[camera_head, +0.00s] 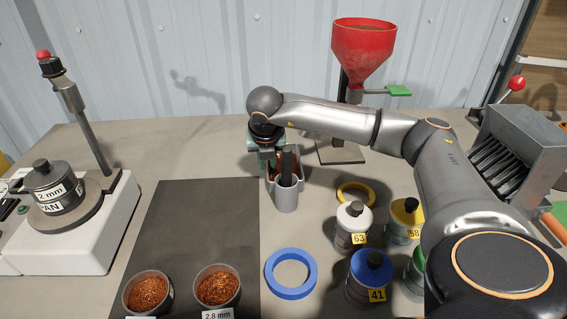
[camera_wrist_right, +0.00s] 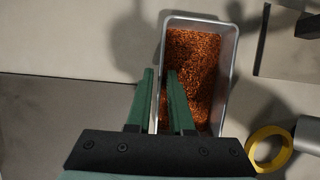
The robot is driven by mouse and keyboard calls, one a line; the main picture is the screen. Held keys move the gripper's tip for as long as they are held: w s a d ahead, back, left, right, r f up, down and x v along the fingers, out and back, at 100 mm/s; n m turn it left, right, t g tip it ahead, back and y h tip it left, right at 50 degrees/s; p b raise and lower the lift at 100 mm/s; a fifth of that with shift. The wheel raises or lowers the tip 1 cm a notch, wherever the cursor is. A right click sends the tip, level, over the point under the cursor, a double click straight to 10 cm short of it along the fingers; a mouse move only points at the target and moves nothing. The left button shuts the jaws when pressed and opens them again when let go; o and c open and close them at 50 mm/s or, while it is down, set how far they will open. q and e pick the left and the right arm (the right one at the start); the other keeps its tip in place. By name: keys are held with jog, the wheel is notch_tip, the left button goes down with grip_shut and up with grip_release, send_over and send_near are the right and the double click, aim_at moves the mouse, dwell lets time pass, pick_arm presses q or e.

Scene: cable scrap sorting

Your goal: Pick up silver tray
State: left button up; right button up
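The silver tray (camera_wrist_right: 233,60) is a long metal pan filled with copper-coloured granules (camera_wrist_right: 195,50). One finger is outside the wall and one is over the granules inside. A narrow gap shows between the fingertips, and I cannot tell whether they touch the wall. My left gripper is not in view.
The grey cup (camera_head: 286,198) holding a dark upright item is just in front of the tray. A yellow ring (camera_head: 355,194), several lidded jars and a red hopper (camera_head: 364,50) stand to the right. A blue ring (camera_head: 291,274) and granule pans (camera_head: 217,287) are in front.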

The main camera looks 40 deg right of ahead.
grip_shut()
dwell(1.0)
